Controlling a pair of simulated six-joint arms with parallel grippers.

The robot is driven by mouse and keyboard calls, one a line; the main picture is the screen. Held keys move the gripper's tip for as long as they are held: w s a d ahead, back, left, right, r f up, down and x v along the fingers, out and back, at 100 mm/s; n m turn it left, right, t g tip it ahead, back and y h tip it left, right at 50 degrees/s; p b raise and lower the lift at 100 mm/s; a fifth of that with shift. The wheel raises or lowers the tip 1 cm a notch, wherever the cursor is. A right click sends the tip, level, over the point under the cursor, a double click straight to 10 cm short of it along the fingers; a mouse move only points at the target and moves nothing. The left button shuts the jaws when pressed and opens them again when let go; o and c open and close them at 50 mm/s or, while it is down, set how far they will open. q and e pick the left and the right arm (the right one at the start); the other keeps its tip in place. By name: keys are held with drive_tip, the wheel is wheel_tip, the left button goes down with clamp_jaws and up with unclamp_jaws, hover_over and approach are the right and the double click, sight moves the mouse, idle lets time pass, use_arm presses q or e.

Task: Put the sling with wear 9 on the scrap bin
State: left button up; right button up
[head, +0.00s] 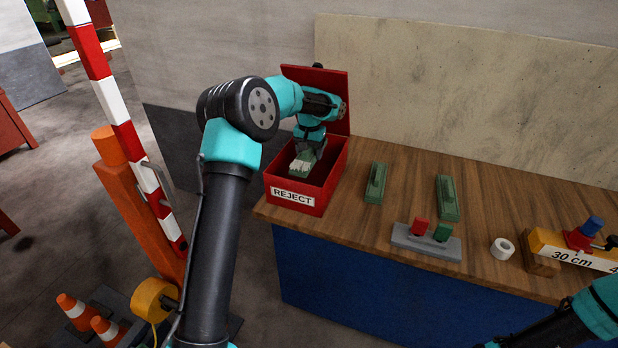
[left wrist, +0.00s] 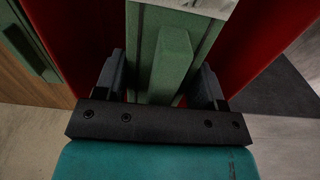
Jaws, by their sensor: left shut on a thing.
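My left gripper (head: 311,146) is shut on a green sling (head: 303,164) with a pale, whitish end. It holds the sling inside the opening of the red bin (head: 296,196), labelled REJECT, whose lid stands open at the back. In the left wrist view the held green sling (left wrist: 172,62) lies between the two fingers, with the bin's red walls (left wrist: 66,40) on both sides. I cannot tell whether it touches the bin floor. No wear number is readable. Two more green pieces, a left one (head: 375,184) and a right one (head: 447,199), lie on the table.
The wooden table (head: 400,160) also holds a grey block (head: 426,242) with red and green knobs, a white tape roll (head: 502,248) and a yellow "30 cm" bar (head: 565,251). A red-and-white pole (head: 118,115) stands left. Part of my right arm shows at lower right.

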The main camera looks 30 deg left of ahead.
use_arm(q)
drive_tip(key=shift+f, duration=0.95)
drive_tip(key=shift+f, duration=0.1)
drive_tip(key=shift+f, duration=2.55)
drive_tip(key=shift+f, duration=0.6)
drive_tip(key=o, duration=1)
drive_tip(key=shift+o, duration=0.2)
drive_tip(key=shift+r, duration=0.1)
drive_tip(key=shift+r, duration=4.25)
